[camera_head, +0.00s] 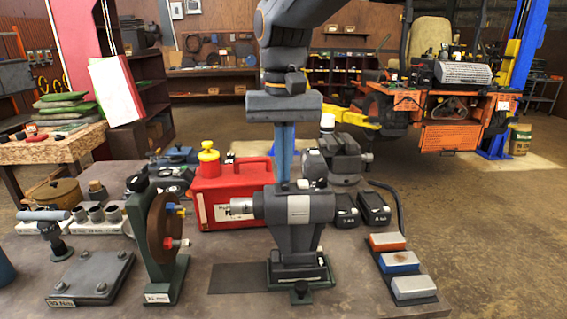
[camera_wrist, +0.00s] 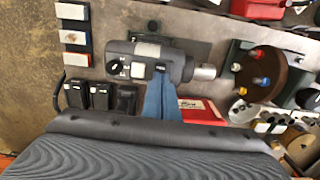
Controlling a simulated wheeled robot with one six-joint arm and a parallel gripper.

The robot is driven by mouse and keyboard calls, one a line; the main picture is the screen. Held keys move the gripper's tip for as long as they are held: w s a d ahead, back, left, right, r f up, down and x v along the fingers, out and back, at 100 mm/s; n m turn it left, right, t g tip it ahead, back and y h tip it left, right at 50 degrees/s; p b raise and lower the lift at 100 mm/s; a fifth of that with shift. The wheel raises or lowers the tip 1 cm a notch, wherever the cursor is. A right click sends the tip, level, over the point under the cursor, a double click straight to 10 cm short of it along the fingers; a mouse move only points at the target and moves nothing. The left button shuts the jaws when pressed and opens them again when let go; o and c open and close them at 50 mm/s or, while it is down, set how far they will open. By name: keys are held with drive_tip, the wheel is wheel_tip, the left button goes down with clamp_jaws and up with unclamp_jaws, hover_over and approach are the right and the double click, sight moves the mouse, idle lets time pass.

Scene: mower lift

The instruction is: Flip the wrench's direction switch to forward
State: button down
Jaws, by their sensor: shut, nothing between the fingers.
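The wrench (camera_head: 318,208) is a dark grey tool with a pale band and a silver nose pointing left. It stands upright in a dark green stand (camera_head: 300,283) on the table. In the wrist view the wrench (camera_wrist: 120,47) lies across the upper middle, nose to the right. My gripper (camera_head: 284,178) points down with its blue fingers together, just behind the wrench body. In the wrist view my gripper (camera_wrist: 161,76) reaches the wrench's near edge; I cannot tell whether it touches. Small pale marks show by the fingertips, but the direction switch and its setting are not clear.
A red can (camera_head: 232,196) with a yellow cap stands behind left. A disc on a green stand (camera_head: 165,290) is left of the wrench. Black batteries (camera_head: 374,208) and coloured blocks (camera_head: 400,262) are at right.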

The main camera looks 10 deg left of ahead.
drive_tip(key=shift+s+r, duration=0.15)
drive_tip(key=shift+s, duration=0.1)
drive_tip(key=r+p, duration=0.3)
drive_tip(key=p, duration=0.1)
drive_tip(key=shift+w+r, duration=0.3)
drive_tip(key=shift+r, duration=0.05)
wheel_tip(320, 180, up, 10)
drive_tip(key=w+b, duration=0.2)
drive_tip(key=b, duration=0.1)
drive_tip(key=shift+a, duration=0.25)
